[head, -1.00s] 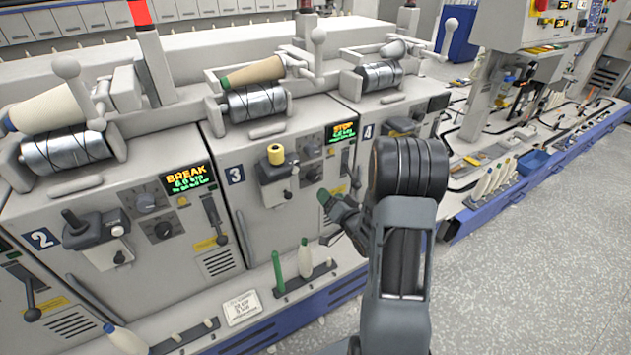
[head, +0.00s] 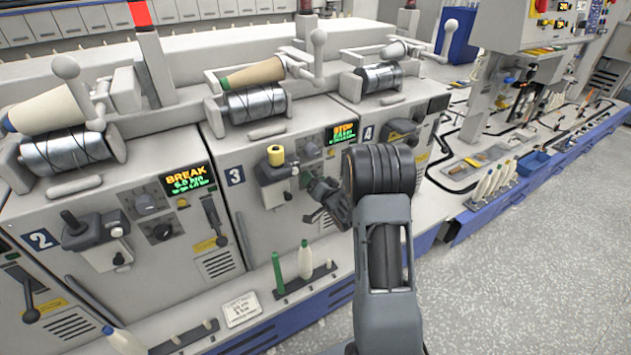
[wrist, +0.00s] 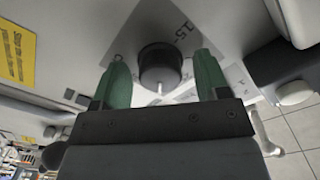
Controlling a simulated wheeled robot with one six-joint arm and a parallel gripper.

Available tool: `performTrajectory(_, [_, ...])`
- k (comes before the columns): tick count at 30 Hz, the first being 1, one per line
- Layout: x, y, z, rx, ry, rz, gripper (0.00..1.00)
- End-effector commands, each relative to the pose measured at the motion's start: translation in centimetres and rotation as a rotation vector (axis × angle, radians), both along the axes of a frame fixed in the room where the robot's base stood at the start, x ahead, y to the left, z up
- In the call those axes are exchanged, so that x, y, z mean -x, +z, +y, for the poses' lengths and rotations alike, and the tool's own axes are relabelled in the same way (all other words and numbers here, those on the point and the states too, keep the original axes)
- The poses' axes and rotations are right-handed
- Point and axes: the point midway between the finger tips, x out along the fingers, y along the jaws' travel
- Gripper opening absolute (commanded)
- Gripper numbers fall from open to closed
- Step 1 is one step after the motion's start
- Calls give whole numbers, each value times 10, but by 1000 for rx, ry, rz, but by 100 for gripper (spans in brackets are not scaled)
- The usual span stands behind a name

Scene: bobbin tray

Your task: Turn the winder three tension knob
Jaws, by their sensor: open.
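Winder three (head: 222,150) carries a blue plate marked 3 and a small lit display (head: 340,134). In the wrist view, a round black knob (wrist: 160,66) with a white pointer mark sits on a grey dial plate with a printed 15. My gripper (wrist: 160,75) is open, its green fingers on either side of the knob, with gaps visible between them and it. In the head view my gripper (head: 314,190) is at the winder's front panel, below the display. It hides part of the panel there, and the fingertips are hard to make out.
A yellow-topped unit (head: 276,156) juts from the panel left of my gripper. Below, a green tube (head: 277,272) and a white bobbin (head: 305,260) stand on the front ledge. Winder two (head: 88,180) is to the left. The floor at the right is clear.

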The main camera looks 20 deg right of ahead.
Motion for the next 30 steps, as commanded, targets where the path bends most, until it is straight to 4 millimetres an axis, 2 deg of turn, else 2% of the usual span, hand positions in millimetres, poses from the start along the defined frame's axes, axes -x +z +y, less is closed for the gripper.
performTrajectory(2, [0,0,0,0,0,0,66])
performTrajectory(17, [0,0,0,0,0,0,19])
performTrajectory(23, [0,-1,0,18,0,-3,19])
performTrajectory(30, [0,-4,0,136,0,-18,19])
